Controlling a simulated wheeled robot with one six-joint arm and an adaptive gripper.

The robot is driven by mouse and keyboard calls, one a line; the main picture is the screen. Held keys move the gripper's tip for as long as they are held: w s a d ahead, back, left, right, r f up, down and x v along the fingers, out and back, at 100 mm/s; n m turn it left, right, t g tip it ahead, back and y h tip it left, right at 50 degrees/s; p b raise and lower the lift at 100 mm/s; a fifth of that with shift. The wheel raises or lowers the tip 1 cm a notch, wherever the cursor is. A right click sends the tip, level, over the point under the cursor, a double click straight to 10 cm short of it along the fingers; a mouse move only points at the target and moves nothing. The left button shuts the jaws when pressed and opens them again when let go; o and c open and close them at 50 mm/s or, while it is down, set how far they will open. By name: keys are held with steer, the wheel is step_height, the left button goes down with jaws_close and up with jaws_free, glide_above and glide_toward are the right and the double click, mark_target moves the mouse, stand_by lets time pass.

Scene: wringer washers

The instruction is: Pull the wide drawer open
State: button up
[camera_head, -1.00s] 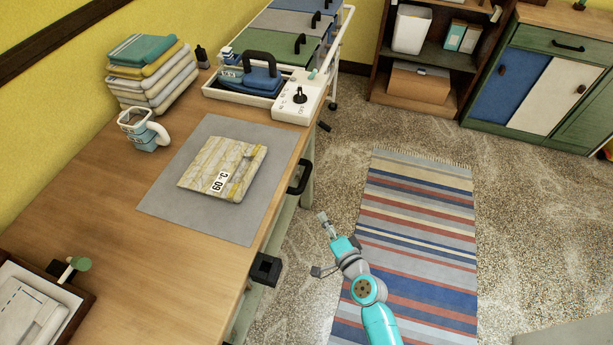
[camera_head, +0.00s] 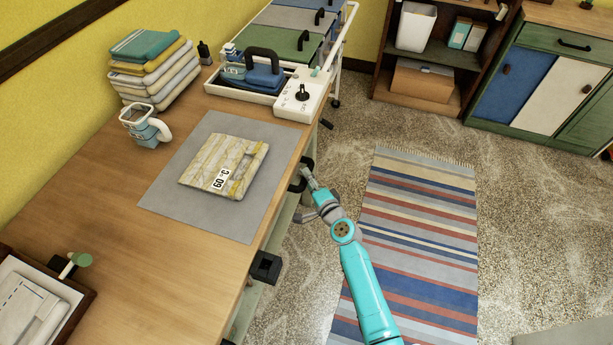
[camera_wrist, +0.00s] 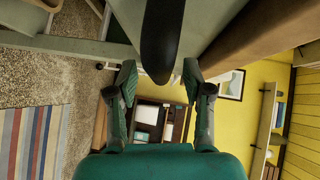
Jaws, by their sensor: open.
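A black bar handle (camera_head: 296,187) sticks out from the front side of the wooden table, just below its edge. The drawer front behind it is mostly hidden from above by the tabletop. In the wrist view the black handle (camera_wrist: 161,45) reaches down between my two spread fingers, close to a pale green-grey panel (camera_wrist: 212,25). My gripper (camera_head: 307,173) is at the handle, on its right side, with the fingers apart. It also shows in the wrist view (camera_wrist: 160,76), open around the handle with gaps on both sides. I cannot tell whether a finger touches it.
A second black fitting (camera_head: 265,267) juts from the table edge nearer me. On the table (camera_head: 110,205) are a grey mat (camera_head: 240,222) with a folded cloth, a mug, stacked towels and an iron. A striped rug (camera_head: 420,215) covers clear floor to the right.

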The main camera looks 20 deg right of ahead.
steer(key=shift+w+a+f, duration=0.15)
steer(key=shift+w, duration=0.75)
jaws_close()
steer(key=s+d, duration=0.9)
steer(key=d, duration=0.4)
steer(key=s+d, duration=1)
steer(key=d, duration=0.3)
steer(key=shift+d+f, duration=0.1)
steer(key=shift+d, duration=0.05)
jaws_free()
steer(key=shift+s, duration=0.1)
